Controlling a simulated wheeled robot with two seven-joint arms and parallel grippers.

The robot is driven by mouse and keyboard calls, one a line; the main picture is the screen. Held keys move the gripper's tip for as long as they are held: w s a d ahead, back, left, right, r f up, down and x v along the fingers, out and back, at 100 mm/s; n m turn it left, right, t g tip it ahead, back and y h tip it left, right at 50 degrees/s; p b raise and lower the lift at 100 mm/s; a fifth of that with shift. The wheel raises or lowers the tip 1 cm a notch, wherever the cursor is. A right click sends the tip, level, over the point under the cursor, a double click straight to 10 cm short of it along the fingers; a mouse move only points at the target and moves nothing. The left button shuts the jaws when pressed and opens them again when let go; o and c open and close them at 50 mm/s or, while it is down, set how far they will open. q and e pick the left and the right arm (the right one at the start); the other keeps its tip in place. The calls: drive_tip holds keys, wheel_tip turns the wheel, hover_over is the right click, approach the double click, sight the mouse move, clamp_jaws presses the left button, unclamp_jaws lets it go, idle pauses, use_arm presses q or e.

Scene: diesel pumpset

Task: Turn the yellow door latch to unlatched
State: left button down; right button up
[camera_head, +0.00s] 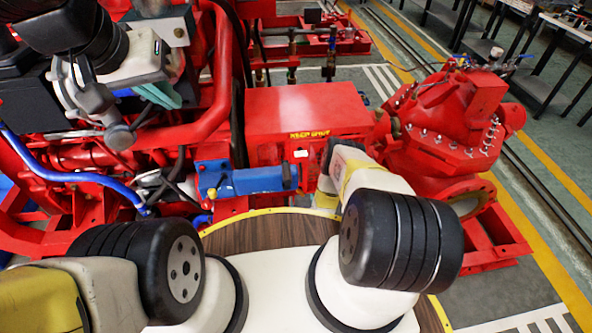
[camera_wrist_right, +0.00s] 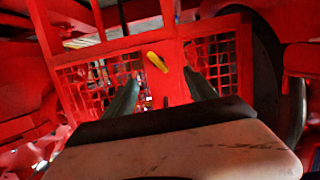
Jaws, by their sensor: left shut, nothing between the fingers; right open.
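The yellow door latch (camera_wrist_right: 157,62) shows in the right wrist view as a small slanted bar on a red panel between two mesh grilles. My right gripper (camera_wrist_right: 161,77) is open, with one finger on each side of the latch in the picture. The fingers appear short of the panel, with nothing held. In the head view the latch is not visible, and I cannot make out the right fingertips past my right forearm. My left gripper (camera_head: 166,95) is at the upper left of the head view, its teal fingers shut and empty, in front of the red machine.
A red box (camera_head: 300,115) with yellow lettering and a blue cylinder (camera_head: 245,180) stand ahead of my body. A large red pump (camera_head: 450,125) is on the right. Red frame and pipes crowd the left.

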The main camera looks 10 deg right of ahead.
sight(302, 194)
drive_tip(key=shift+w+d+f+m+y, duration=0.15)
drive_tip(key=shift+w+f+m+y, duration=0.3)
drive_tip(key=shift+w+m+y, duration=0.65)
drive_tip(key=shift+w+d+f+m+y, duration=0.1)
drive_tip(key=shift+w+f+m+y, duration=0.5)
drive_tip(key=shift+m, duration=0.85)
drive_tip(key=shift+w+d+f+m+y, duration=0.15)
drive_tip(key=shift+w+f+m+y, duration=0.2)
drive_tip(key=shift+w+m+y, duration=0.75)
drive_tip(key=shift+s, duration=0.2)
drive_tip(key=c, duration=1.4)
